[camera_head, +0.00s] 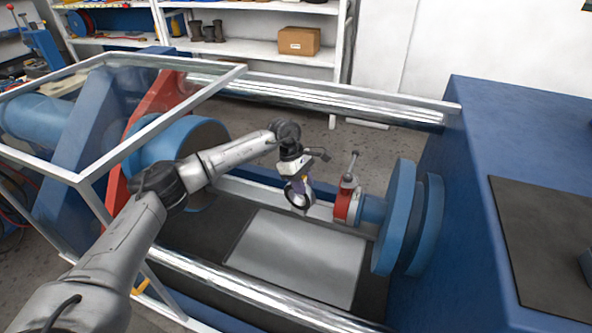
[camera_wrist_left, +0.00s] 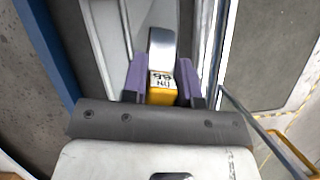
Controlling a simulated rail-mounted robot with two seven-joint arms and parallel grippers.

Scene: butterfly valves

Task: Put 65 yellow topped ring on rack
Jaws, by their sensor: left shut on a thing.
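My left gripper (camera_head: 299,182) is shut on a ring (camera_head: 300,200) and holds it above the bed of the blue machine. In the left wrist view, the purple fingers of the gripper (camera_wrist_left: 161,82) close on the ring's yellow top (camera_wrist_left: 162,96), which is marked 65. The grey curved side of the ring (camera_wrist_left: 162,45) shows beyond the fingers. In the head view the ring hangs below the fingers, left of a red valve part. I cannot make out a rack for certain. My right gripper is not in view.
A light plate (camera_head: 297,256) lies on the machine bed. A metal frame (camera_head: 92,182) stands at left. Shelves (camera_head: 253,48) with a cardboard box (camera_head: 299,41) are behind.

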